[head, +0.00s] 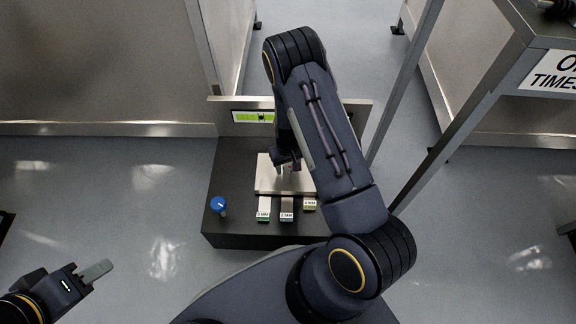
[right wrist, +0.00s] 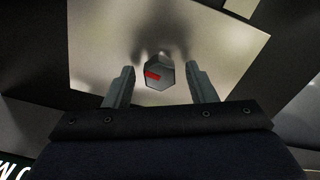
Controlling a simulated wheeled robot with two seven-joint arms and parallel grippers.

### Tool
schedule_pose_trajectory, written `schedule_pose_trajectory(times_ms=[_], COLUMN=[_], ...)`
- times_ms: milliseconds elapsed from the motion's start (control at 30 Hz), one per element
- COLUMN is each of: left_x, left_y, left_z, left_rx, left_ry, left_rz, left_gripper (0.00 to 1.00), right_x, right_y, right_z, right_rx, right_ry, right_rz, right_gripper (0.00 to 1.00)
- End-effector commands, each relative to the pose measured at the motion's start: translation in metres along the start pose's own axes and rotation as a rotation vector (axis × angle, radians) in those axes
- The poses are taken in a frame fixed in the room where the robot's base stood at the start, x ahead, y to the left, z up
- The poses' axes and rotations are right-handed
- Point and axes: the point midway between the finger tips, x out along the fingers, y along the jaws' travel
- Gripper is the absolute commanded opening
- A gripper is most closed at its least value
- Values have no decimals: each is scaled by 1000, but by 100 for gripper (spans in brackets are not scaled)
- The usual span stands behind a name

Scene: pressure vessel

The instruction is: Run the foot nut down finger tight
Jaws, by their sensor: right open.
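The foot nut (right wrist: 160,75) is a dark grey hexagon with a red mark on its left side, over a pale metal plate (right wrist: 100,45). My right gripper is open and empty. In the head view, my right gripper (head: 287,163) is over the plate (head: 268,180), and my arm hides much of that spot. My left gripper (head: 98,270) is at the lower left, away from the bench; its finger opening is unclear.
A green display (head: 253,116) is at the back. A metal frame with a sign (head: 553,70) stands right. Floor at left is clear.

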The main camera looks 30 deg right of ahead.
Motion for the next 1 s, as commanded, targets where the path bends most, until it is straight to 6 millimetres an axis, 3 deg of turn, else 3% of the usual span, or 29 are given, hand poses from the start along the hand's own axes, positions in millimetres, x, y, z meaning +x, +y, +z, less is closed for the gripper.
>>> schedule_pose_trajectory(times_ms=[167, 500, 1000], left_x=[0, 0, -3], left_y=[0, 0, 1], left_z=[0, 0, -2], left_rx=[0, 0, 0], left_ry=[0, 0, 0], left_rz=[0, 0, 0], left_gripper=[36, 36, 36], right_x=[0, -1, -1], right_y=[0, 0, 0], right_z=[0, 0, 0], right_rx=[0, 0, 142], right_ry=[1, 1, 0], right_rz=[0, 0, 0], right_gripper=[51, 6, 6])
